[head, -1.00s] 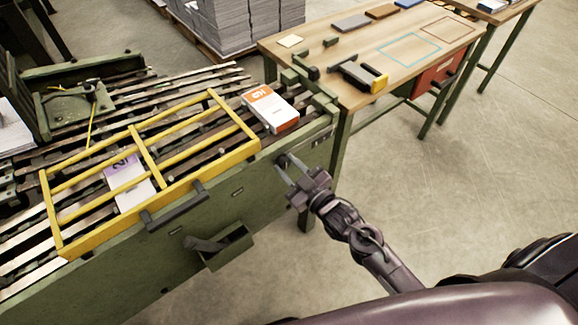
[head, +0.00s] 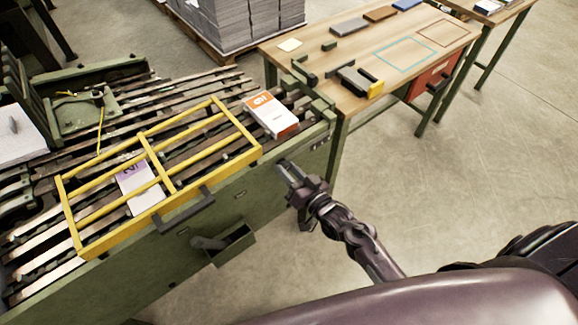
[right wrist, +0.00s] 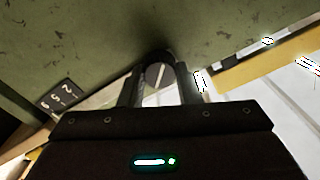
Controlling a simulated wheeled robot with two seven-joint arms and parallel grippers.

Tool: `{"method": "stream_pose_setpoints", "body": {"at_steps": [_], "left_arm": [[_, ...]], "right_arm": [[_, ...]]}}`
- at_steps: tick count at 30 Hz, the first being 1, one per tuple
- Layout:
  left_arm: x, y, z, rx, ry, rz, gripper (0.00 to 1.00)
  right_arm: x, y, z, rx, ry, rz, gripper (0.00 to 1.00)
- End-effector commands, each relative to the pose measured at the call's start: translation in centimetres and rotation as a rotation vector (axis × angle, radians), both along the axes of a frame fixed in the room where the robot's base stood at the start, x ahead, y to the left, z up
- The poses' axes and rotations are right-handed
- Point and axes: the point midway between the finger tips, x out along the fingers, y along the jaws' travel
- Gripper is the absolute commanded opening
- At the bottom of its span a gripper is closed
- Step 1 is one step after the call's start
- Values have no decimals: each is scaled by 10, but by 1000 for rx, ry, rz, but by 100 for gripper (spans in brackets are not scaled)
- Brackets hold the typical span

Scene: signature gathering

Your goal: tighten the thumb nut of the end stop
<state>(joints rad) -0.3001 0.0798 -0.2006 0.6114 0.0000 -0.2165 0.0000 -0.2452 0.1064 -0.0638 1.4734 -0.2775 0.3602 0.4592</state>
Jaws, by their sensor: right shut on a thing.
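My right gripper (head: 283,168) is at the green side wall of the machine, below the rail near its right end. In the right wrist view its fingers (right wrist: 155,62) are shut around a round, grey, slotted thumb nut (right wrist: 158,74). In the head view the fingers hide the nut. The end stop itself cannot be made out clearly behind the hand. My left gripper is not in view.
A yellow guard frame (head: 151,150) spans the slatted bed, over a purple-and-white booklet (head: 137,185). An orange-and-white booklet (head: 271,114) lies right of it. A wooden table (head: 345,55) stands behind. An open green box (head: 232,243) hangs on the wall.

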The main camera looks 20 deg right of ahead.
Motion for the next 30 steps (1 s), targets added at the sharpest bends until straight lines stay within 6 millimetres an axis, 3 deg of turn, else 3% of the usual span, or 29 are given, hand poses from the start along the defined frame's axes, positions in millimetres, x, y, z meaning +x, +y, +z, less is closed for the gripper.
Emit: {"method": "stream_pose_setpoints", "body": {"at_steps": [18,30], "left_arm": [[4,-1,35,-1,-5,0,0],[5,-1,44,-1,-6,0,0]], "right_arm": [[0,0,1,519,189,-1,8],[0,-1,-1,693,253,-1,8]]}}
